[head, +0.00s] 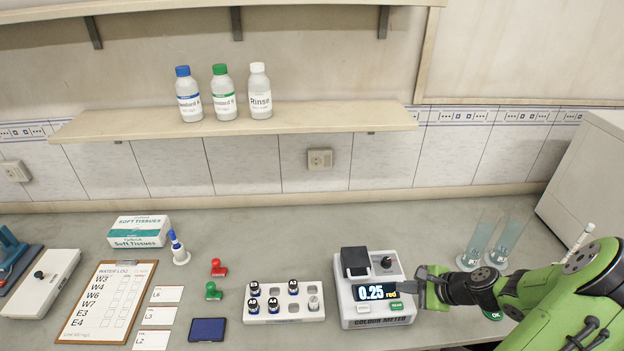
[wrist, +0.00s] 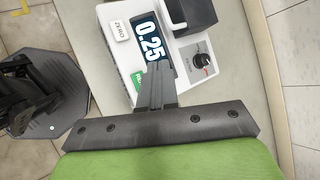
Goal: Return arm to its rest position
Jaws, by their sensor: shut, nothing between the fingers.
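My gripper (head: 428,285) is at the right side of the colour meter (head: 375,318), close to its green button. Its fingers are shut with nothing between them. In the wrist view my gripper (wrist: 156,80) points at the front of the colour meter (wrist: 188,40), near the green button; whether it touches is unclear. My green arm reaches in from the right edge.
Left of the meter stands a white vial rack (head: 285,312) with several vials. Stamps, cards, a clipboard (head: 106,300) and a tissue box (head: 139,231) lie further left. Clear stands (head: 480,245) are behind my arm, and a large pale box (head: 590,180) is at far right. Bottles stand on the shelf (head: 300,118).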

